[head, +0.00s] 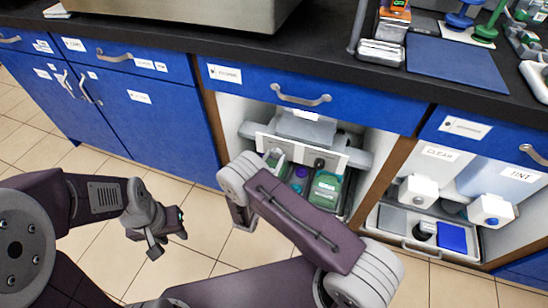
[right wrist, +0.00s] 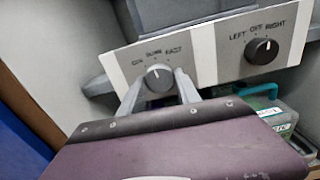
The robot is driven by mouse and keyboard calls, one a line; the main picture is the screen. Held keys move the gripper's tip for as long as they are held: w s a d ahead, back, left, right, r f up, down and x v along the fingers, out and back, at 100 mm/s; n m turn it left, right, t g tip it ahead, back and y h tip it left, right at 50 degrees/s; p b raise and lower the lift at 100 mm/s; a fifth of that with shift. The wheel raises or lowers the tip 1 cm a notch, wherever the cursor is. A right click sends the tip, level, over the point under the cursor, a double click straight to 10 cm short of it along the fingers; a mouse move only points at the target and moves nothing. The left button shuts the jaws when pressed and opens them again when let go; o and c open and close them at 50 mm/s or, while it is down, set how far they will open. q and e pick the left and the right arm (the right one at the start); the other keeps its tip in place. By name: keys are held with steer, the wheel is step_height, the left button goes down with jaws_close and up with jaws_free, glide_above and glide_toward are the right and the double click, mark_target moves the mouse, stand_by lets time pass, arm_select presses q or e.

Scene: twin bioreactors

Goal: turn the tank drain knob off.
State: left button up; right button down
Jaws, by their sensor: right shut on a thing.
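I cannot tell which is the tank drain knob. My right gripper (right wrist: 158,88) has its fingers on both sides of the left knob, shut on it. My left gripper (head: 166,244) is open and empty above the floor.
The panel sits inside an open cabinet bay under a blue drawer (head: 270,88). A green-topped container (head: 326,187) stands below it. The right bay holds white dispensers (head: 418,191) marked CLEAR and TINT. The black counter (head: 330,60) overhangs. Tiled floor (head: 205,240) is free at left.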

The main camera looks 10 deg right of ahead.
steer(key=n+p, duration=0.1)
steer(key=n, duration=0.2)
steer(key=shift+r+n, duration=0.1)
steer(key=shift+n, duration=0.2)
steer(key=shift+n+p, duration=0.75)
steer(key=shift+n, duration=1.05)
steer(key=c, duration=0.9)
jaws_free()
steer(key=shift+o, duration=0.2)
steer(key=p+v, duration=0.3)
steer(key=v, duration=0.6)
